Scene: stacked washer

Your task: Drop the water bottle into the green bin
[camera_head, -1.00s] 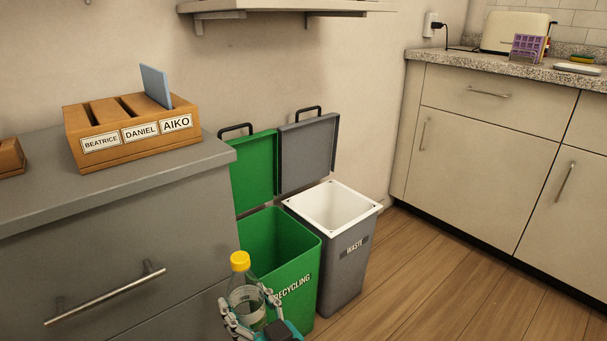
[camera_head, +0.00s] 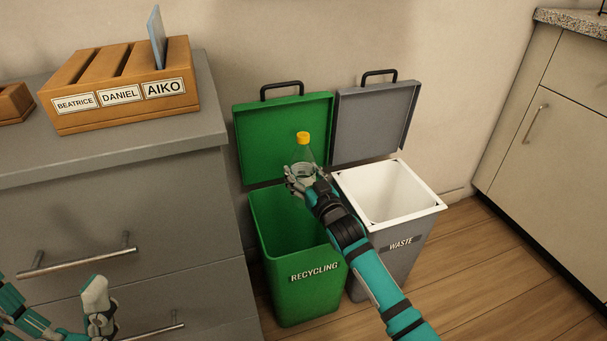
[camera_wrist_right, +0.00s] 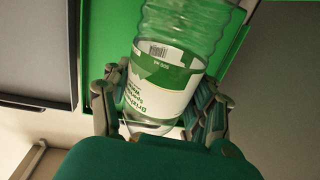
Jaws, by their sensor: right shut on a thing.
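The clear water bottle (camera_head: 306,153) with a yellow cap is upright in my right gripper (camera_head: 301,178), which is shut on it. In the head view it appears over the back of the green bin's opening, in front of the raised green lid. The right wrist view shows the bottle (camera_wrist_right: 165,80) with its green and white label between the fingers (camera_wrist_right: 160,108). The green bin (camera_head: 309,283), marked RECYCLING, stands open on the floor; my right arm covers part of its right rim. My left gripper (camera_head: 98,306) is at the lower left, empty; its finger opening is unclear.
A grey WASTE bin (camera_head: 401,240) with a white rim stands open, right beside the green bin. A grey drawer cabinet (camera_head: 80,220) is on the left, bearing a wooden name-labelled rack (camera_head: 120,122). Wooden floor (camera_head: 480,270) is clear at the right.

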